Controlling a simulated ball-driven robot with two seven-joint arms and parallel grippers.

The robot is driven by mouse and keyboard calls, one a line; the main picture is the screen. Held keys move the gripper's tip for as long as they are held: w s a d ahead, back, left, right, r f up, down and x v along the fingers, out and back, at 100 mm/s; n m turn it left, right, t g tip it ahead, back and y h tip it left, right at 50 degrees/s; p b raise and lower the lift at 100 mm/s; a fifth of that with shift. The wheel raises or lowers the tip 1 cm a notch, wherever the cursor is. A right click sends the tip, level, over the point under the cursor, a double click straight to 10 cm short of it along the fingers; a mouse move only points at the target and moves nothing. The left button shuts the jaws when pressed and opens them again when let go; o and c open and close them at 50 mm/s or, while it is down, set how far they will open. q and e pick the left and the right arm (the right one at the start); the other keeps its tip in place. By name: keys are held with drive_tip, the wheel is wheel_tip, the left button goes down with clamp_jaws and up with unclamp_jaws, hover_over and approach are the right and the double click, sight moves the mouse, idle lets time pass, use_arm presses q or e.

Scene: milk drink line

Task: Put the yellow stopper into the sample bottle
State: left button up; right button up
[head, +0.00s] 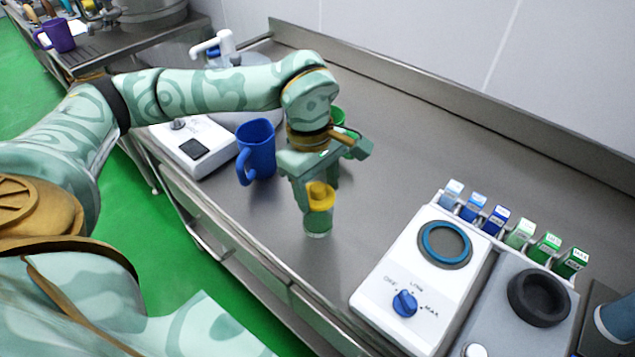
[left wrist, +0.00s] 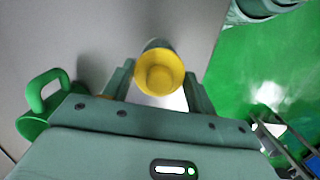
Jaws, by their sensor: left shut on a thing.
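The yellow stopper (head: 320,194) is between the fingers of my left gripper (head: 317,188), which is shut on it and points down. The sample bottle (head: 318,222), small, clear and greenish, stands upright on the steel counter directly below the stopper. I cannot tell whether the stopper is seated in its neck or just above it. In the left wrist view the stopper (left wrist: 160,75) shows round between the fingertips (left wrist: 160,88), with a little of the bottle (left wrist: 157,44) behind it. My right gripper is not in view.
A blue jug (head: 257,150) stands left of my gripper, and a green mug (head: 349,139) stands behind it. A white device with a blue knob (head: 405,303) and a rack of small blue and green boxes (head: 497,221) are at right.

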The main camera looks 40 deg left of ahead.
use_arm(q)
drive_tip(key=o, duration=1.6)
drive_tip(key=shift+r+p, duration=3.05)
drive_tip(key=shift+r, duration=0.5)
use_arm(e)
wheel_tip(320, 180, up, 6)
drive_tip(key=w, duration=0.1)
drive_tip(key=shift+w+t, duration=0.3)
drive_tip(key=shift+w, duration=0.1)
use_arm(q)
drive_tip(key=shift+f, duration=0.1)
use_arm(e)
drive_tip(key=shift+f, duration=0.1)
use_arm(q)
drive_tip(key=shift+c, duration=1.3)
clamp_jaws()
